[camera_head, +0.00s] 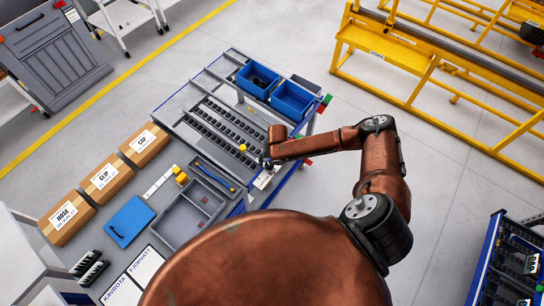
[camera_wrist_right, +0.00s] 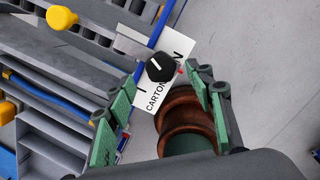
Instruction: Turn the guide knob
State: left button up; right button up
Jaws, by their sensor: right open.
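A black round knob (camera_wrist_right: 160,67) with a white pointer line sits on a white label plate (camera_wrist_right: 150,92) reading partly "CARTON" in the right wrist view. In the head view I cannot make the knob out; the label plate (camera_head: 263,179) shows beside my gripper. My right gripper (camera_wrist_right: 161,80) is open, its green-padded fingers on either side of the knob in the picture. I cannot tell whether they touch it. In the head view the right gripper (camera_head: 268,158) is over the bench's right edge. My left gripper is not in view.
A yellow knob (camera_wrist_right: 62,18) stands left of the black one. The bench has blue bins (camera_head: 292,101), a grey tray (camera_head: 187,217) and cartons (camera_head: 103,179) along its left side. A yellow rack (camera_head: 385,48) stands beyond open floor at right.

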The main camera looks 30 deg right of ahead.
notch_tip(320, 180, up, 8)
jog(key=s, duration=0.1)
jog(key=shift+s+r, duration=0.2)
jog(key=shift+s, duration=0.05)
jog(key=shift+d, duration=0.1)
